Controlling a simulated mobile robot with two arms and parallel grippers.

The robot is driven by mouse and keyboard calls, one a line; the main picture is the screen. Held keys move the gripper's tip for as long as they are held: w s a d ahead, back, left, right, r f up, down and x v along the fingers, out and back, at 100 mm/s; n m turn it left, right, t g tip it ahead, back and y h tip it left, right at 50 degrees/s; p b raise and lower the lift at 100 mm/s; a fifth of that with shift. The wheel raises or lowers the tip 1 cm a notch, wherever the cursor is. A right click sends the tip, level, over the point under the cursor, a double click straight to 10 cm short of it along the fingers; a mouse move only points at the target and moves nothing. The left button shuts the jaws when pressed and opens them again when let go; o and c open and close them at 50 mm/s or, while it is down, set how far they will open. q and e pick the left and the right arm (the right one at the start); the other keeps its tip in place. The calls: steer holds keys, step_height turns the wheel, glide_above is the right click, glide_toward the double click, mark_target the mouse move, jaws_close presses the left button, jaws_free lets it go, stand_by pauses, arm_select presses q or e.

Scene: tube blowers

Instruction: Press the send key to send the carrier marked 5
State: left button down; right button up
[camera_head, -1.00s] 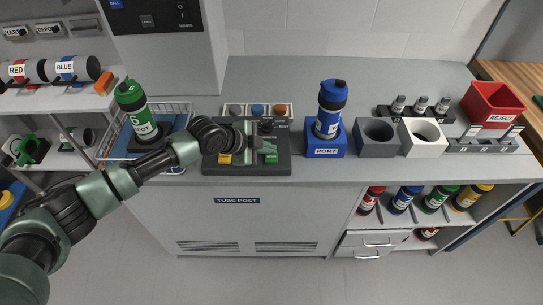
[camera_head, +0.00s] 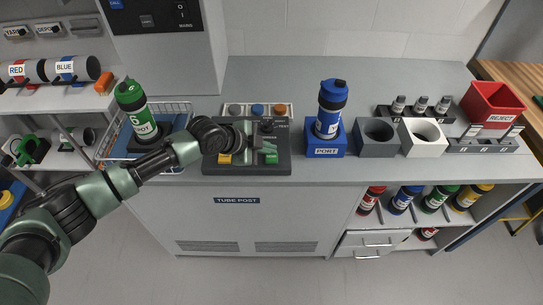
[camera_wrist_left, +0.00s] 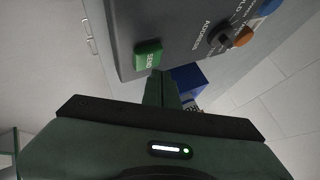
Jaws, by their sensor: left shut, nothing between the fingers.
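The green send key (camera_head: 271,159) is at the front of the dark control panel (camera_head: 247,169). In the left wrist view the key, lettered SEND (camera_wrist_left: 148,55), lies just beyond my fingertips. My left gripper (camera_head: 268,146) is over the panel; in the wrist view its fingers (camera_wrist_left: 161,75) are shut and empty, close beside the key. I cannot tell whether they touch it. A blue carrier (camera_head: 330,112) stands upright in the blue block marked PORT (camera_head: 325,152). A green carrier (camera_head: 141,118) with a white mark stands at left; I cannot read either mark surely. My right gripper is out of view.
An address knob (camera_wrist_left: 221,38) and a yellow key (camera_head: 224,159) are on the panel. Grey, blue and orange buttons (camera_head: 257,110) sit behind it. Grey (camera_head: 376,150) and white (camera_head: 434,151) holders and a red reject bin (camera_head: 490,103) stand to the right.

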arm_select(q)
steer(key=shift+f+b, duration=0.3)
steer(key=shift+f, duration=0.1)
